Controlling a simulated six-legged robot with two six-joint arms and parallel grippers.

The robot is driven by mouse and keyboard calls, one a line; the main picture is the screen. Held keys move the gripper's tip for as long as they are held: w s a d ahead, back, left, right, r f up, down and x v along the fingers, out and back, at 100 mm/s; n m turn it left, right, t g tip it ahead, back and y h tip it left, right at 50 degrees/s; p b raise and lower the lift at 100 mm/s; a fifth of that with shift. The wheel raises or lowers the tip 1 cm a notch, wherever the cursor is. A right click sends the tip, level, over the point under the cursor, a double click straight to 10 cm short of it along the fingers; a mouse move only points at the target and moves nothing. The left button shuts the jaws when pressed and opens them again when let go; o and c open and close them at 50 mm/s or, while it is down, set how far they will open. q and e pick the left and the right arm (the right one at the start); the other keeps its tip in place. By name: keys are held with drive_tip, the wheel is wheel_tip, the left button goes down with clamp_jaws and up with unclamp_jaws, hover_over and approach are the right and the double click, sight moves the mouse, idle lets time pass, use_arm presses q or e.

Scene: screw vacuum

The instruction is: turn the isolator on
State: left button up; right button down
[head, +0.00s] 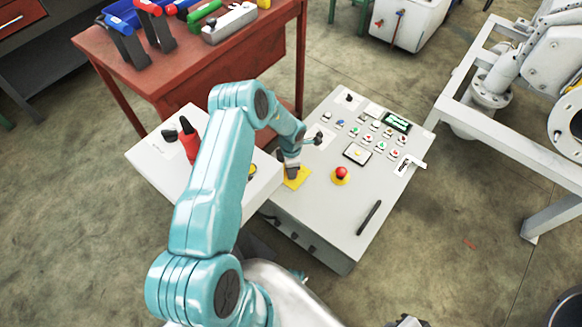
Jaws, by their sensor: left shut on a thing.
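The grey control panel (300,232) stands in front of me, right of centre. The isolator's yellow plate (303,180) is on its left part. My left gripper (291,176) points down at this plate and is shut on the isolator's knob, which the gripper mostly hides. The knob's turned position cannot be seen. My right gripper does not show.
A red mushroom button (341,172) stands close to the right of the gripper. A black handle (369,218) and white lever (410,164) are farther right. A white box (150,166) is left. A red workbench (262,72) stands behind; a grey frame (510,150) is right.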

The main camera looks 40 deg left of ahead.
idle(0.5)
use_arm(q)
drive_tip(key=o, duration=1)
wheel_tip(320, 180, up, 16)
drive_tip(key=p, duration=0.2)
drive_tip(key=shift+r+p, duration=0.15)
drive_tip(key=shift+p, duration=0.2)
